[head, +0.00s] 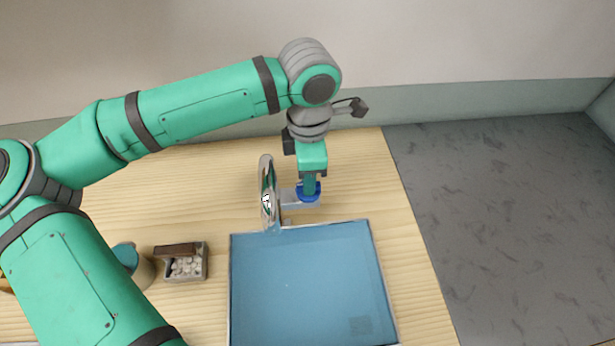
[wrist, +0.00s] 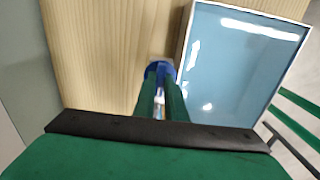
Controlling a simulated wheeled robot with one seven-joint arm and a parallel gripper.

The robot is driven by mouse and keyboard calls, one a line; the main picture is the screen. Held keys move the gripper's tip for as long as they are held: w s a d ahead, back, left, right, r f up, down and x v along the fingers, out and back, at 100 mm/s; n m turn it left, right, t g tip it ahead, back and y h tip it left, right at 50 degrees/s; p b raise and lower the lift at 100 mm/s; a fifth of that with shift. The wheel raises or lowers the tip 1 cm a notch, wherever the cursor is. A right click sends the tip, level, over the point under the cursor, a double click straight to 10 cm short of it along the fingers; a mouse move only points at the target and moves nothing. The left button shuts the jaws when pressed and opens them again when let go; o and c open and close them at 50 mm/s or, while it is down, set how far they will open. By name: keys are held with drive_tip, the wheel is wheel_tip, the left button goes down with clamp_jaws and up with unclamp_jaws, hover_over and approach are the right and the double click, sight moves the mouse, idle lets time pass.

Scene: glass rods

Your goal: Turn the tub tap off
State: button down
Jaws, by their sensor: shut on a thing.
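The tap's chrome spout (head: 267,192) stands at the back edge of the tub (head: 300,227), which looks full of blue water. A blue tap handle (head: 308,197) sits to the right of the spout on a pale silvery body. My gripper (head: 309,183) points down from above and is shut on the blue handle. In the wrist view the two green fingers (wrist: 160,90) close together at the blue handle (wrist: 160,66), and the tub (wrist: 187,40) lies to their right. The fingers hide part of the handle. I cannot tell whether water runs from the spout.
A small box (head: 203,262) of pale pebbles with a brown bar stands left of the tub. A beige jar (head: 147,272) is partly hidden behind my arm. The wooden counter (head: 400,220) is clear right of the tap. A grey surface lies further right, and a wall is behind.

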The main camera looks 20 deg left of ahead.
drive_tip(key=c, duration=1.8)
unclamp_jaws()
drive_tip(key=shift+a, duration=0.1)
wheel_tip(320, 180, up, 11)
drive_tip(key=shift+f, duration=0.1)
